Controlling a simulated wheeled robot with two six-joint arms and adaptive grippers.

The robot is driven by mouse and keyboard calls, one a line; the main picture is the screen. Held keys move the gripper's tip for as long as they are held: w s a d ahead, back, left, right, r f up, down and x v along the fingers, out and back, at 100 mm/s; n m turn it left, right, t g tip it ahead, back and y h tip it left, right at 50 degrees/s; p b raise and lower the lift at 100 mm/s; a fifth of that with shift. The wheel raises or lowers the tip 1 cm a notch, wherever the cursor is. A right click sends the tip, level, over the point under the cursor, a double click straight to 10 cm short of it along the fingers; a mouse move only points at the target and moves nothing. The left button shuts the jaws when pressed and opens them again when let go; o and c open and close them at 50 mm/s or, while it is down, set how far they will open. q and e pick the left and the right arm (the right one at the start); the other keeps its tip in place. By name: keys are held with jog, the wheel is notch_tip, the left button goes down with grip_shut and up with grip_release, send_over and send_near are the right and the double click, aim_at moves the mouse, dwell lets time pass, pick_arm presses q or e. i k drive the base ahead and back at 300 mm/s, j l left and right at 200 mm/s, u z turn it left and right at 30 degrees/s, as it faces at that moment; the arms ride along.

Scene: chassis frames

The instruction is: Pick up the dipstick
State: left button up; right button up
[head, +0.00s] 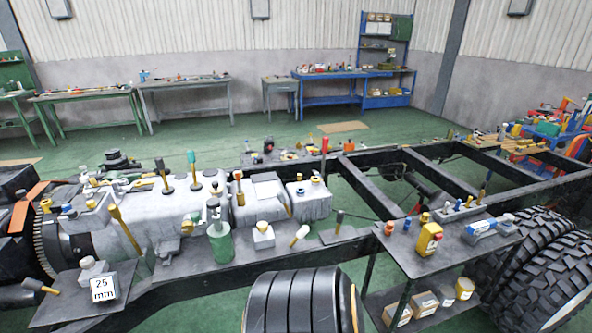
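Several upright sticks with coloured grips stand on and around the grey engine block (150,215), and I cannot tell for certain which is the dipstick. One has a long yellow grip (118,215) and leans at the engine's front left. A thinner yellow-topped stick (239,188) stands near the block's middle. A dark-topped one (163,175) and a teal-topped one (192,168) stand on top of the block. A red-topped one (324,155) stands farther back by the frame rail. Neither of my grippers shows in the head view.
A green bottle (219,243) and a white box with a yellow cap (263,236) stand on the near ledge. A "25 mm" block (104,288) sits at the front left. A cart (450,262) with a yellow jug (429,239) and large tyres (305,300) fill the near right.

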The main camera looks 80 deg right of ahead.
aim_at(237, 173)
jog(key=l+z, duration=0.15)
jog(key=z, duration=2.05)
jog(key=i+j, duration=0.1)
jog(key=i, duration=0.45)
